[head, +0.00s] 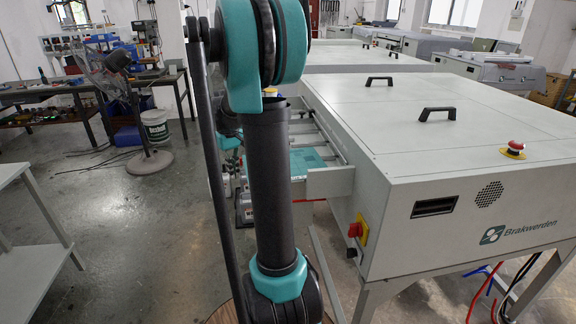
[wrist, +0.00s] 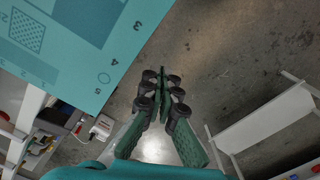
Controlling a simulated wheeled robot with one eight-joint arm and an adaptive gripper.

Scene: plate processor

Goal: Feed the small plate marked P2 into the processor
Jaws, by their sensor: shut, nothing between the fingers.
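A teal plate (head: 308,160) lies on the feed side of the grey processor (head: 400,130) in the head view, partly behind my arm. In the wrist view a teal plate (wrist: 70,40) fills the upper left, with printed numbers, a small circle and a chequered patch. No P2 mark can be read on it. My gripper (wrist: 164,74) shows in the wrist view with its green fingers together and empty. Its tips are to the right of the plate's edge in the picture, apart from it, over the floor. In the head view my arm hides most of the gripper area.
A pale side table (head: 30,262) stands at the left in the head view. The processor has black handles (head: 437,114), a red stop button (head: 515,148) and a red-yellow switch (head: 359,230). A fan (head: 118,62) and a white bucket (head: 155,126) stand behind at left. Open floor lies between.

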